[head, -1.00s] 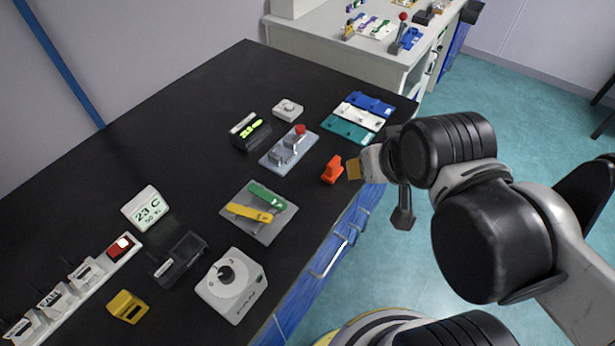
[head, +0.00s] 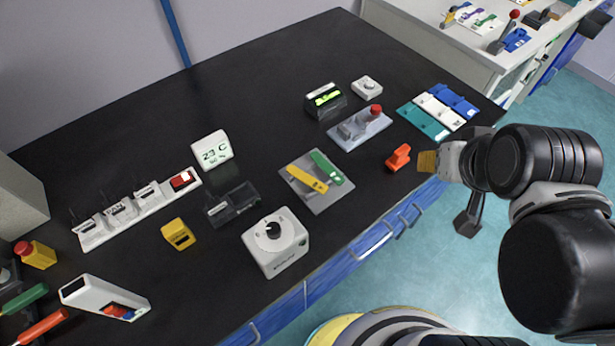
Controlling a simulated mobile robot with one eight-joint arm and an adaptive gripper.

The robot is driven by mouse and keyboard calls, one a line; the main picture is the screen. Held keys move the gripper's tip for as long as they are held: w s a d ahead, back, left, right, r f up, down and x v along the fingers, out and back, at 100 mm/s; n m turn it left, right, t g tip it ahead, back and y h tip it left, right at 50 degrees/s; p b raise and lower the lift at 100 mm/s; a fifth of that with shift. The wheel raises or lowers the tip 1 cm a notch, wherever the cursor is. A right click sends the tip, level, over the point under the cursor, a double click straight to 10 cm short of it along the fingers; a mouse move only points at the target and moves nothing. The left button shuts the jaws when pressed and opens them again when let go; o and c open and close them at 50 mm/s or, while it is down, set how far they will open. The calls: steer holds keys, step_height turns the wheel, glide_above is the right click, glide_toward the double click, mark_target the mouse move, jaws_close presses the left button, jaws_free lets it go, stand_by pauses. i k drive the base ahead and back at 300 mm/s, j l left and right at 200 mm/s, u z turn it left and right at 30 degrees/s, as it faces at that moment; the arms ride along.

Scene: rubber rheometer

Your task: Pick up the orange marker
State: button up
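An orange-red marker-like stick (head: 42,327) lies at the lower left edge of the black tabletop, partly cut off by the frame. A green one (head: 25,299) lies just above it. Their far ends are out of view. My gripper (head: 430,161) is at the right, by the table's right edge, far from these sticks. A yellowish tip shows beside a small orange block-like object (head: 399,158), with no clear contact. Its finger opening cannot be made out.
A white holder box (head: 104,297), a red-topped yellow button box (head: 36,254) and a white switch strip (head: 136,211) stand near the sticks. A yellow block (head: 178,234), white dial box (head: 275,243) and grey plate (head: 317,181) lie between. The back middle is clear.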

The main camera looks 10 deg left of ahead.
mark_target(398, 159)
steer(key=i+l+u, duration=0.1)
steer(key=l+u, duration=0.3)
steer(key=l, duration=0.15)
steer(key=l+u, duration=0.45)
steer(key=l, duration=0.05)
